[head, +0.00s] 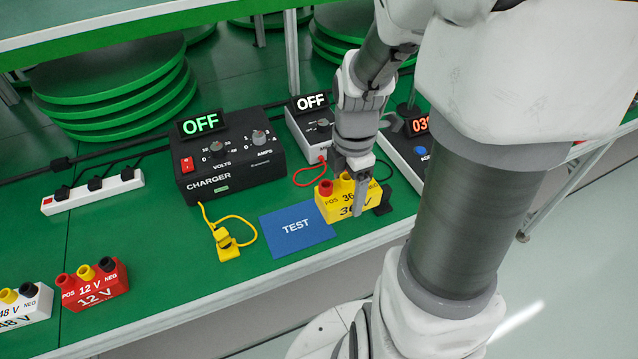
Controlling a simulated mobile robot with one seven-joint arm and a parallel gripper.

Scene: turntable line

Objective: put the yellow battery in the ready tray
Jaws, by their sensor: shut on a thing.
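The yellow battery (328,207), marked 36 V, is at the right of the blue TEST mat (296,229), near the front edge of the green bench. My gripper (355,190) reaches down from above and is shut on the yellow battery; one finger shows across its front face. I cannot tell whether the battery's underside touches the bench. No ready tray can be made out in this view.
A black charger (228,160) reading OFF stands behind the mat. A yellow plug (226,243) lies at the mat's left. A red 12 V battery (95,286) and a white 48 V battery (28,303) stand front left. Green discs (115,95) are stacked behind.

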